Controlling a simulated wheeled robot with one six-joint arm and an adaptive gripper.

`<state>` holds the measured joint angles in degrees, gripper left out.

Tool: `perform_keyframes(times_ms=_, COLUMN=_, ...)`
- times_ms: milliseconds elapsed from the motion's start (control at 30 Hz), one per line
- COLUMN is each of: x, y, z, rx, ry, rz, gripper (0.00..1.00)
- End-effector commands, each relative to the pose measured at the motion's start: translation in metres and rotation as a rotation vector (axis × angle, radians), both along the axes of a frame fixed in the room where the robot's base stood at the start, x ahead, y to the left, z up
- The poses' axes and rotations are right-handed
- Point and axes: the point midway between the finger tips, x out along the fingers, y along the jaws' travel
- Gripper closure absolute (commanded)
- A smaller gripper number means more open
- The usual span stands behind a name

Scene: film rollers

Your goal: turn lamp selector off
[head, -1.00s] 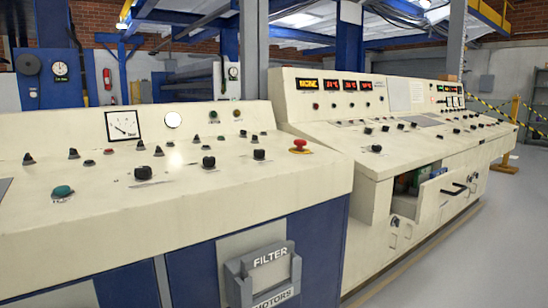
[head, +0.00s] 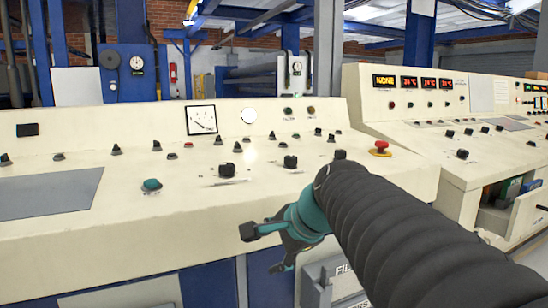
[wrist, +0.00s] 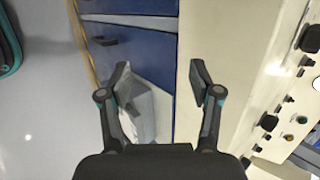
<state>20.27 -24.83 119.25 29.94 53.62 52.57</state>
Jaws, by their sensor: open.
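The near cream console bears several black knobs and switches. A large black knob (head: 227,171) and another (head: 290,162) sit on its sloped top. Smaller black selectors, such as one at the left (head: 116,149) and one in the middle (head: 237,147), stand farther back. Their labels are too small to read, so I cannot tell which is the lamp selector. My gripper (head: 262,250) is open and empty, in front of the console's front edge and apart from the knobs. In the wrist view my gripper (wrist: 159,72) has its fingers apart, with the console on the right.
A teal button (head: 151,185) and a red emergency button (head: 381,148) sit on the near console. A grey plate (head: 45,194) lies at left. A second console (head: 480,150) with an open drawer (head: 510,216) stands to the right. Bare floor shows in the wrist view.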

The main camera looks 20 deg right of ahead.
Motion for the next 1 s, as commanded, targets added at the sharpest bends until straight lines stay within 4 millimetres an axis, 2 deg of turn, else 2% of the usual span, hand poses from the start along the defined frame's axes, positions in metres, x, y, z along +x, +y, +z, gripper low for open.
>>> perform_keyframes(times_ms=33, x=0.018, y=-0.017, z=0.017, rx=0.115, ry=-0.008, rz=-0.122, gripper=0.36)
perform_keyframes(times_ms=200, x=0.064, y=-0.071, z=0.072, rx=0.528, ry=-0.045, rz=-0.481, gripper=0.36)
perform_keyframes(times_ms=400, x=0.098, y=-0.135, z=0.125, rx=0.950, ry=-0.086, rz=-0.769, gripper=0.36)
perform_keyframes(times_ms=500, x=0.105, y=-0.158, z=0.141, rx=1.090, ry=-0.097, rz=-0.845, gripper=0.36)
perform_keyframes(times_ms=600, x=0.109, y=-0.169, z=0.150, rx=1.169, ry=-0.102, rz=-0.882, gripper=0.36)
perform_keyframes(times_ms=700, x=0.114, y=-0.172, z=0.151, rx=1.197, ry=-0.101, rz=-0.896, gripper=0.36)
perform_keyframes(times_ms=867, x=0.132, y=-0.168, z=0.144, rx=1.198, ry=-0.099, rz=-0.894, gripper=0.36)
perform_keyframes(times_ms=1000, x=0.156, y=-0.163, z=0.133, rx=1.197, ry=-0.096, rz=-0.893, gripper=0.36)
